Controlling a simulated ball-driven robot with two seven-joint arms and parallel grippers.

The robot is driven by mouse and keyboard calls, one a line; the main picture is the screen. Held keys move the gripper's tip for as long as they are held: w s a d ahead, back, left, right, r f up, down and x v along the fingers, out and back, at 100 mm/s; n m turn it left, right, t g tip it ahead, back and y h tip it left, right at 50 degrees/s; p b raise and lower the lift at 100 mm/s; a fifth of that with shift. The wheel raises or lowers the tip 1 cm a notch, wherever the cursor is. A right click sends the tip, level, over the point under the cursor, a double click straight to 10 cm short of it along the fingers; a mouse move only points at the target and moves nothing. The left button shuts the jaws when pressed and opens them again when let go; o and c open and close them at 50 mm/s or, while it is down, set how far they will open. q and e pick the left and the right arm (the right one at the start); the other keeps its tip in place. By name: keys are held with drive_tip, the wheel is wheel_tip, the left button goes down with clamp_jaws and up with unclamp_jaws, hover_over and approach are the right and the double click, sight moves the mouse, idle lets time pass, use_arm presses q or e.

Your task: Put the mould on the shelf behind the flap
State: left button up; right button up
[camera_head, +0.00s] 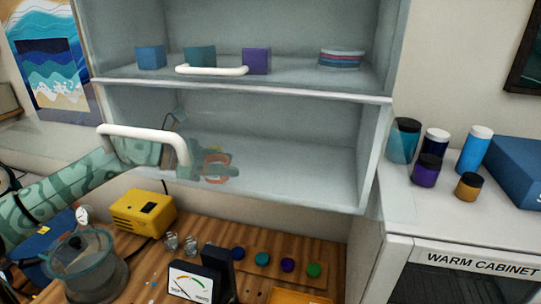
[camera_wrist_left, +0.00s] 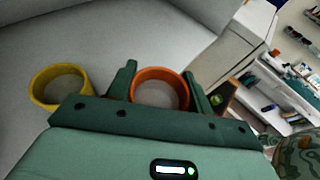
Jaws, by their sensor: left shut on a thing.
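My left gripper (camera_head: 222,166) is in the lower shelf bay, shut on an orange ring-shaped mould (camera_head: 217,178). In the left wrist view the orange mould (camera_wrist_left: 160,88) sits between the two green fingers, its round opening facing the camera. The shelf (camera_head: 290,172) is pale grey; whether the mould touches it I cannot tell. A clear flap with a white handle (camera_head: 145,131) seems to lie in front of my left wrist, but its edges are hard to see. My right gripper is not in view.
A yellow ring (camera_wrist_left: 60,86) stands left of the gripper in the wrist view. The lower shelf's right side is clear. A bench with a yellow box (camera_head: 143,212) lies below.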

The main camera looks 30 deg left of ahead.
use_arm(q)
drive_tip(key=w+d+p, duration=0.2)
drive_tip(key=w+d, duration=0.1)
drive_tip(key=w, duration=0.1)
drive_tip(key=w+d+p, duration=0.2)
drive_tip(key=w+d, duration=0.2)
drive_tip(key=w+d+p, duration=0.2)
drive_tip(key=w+d, duration=0.1)
drive_tip(key=w, duration=0.1)
drive_tip(key=shift+w+d+r, duration=0.1)
drive_tip(key=shift+d+r, duration=0.1)
drive_tip(key=shift+d, duration=0.2)
wheel_tip(320, 180, down, 3)
drive_tip(key=shift+w+r+p, duration=0.1)
drive_tip(key=shift+p, duration=0.55)
drive_tip(key=shift+f, duration=0.5)
drive_tip(key=shift+f, duration=0.1)
drive_tip(key=o, duration=1)
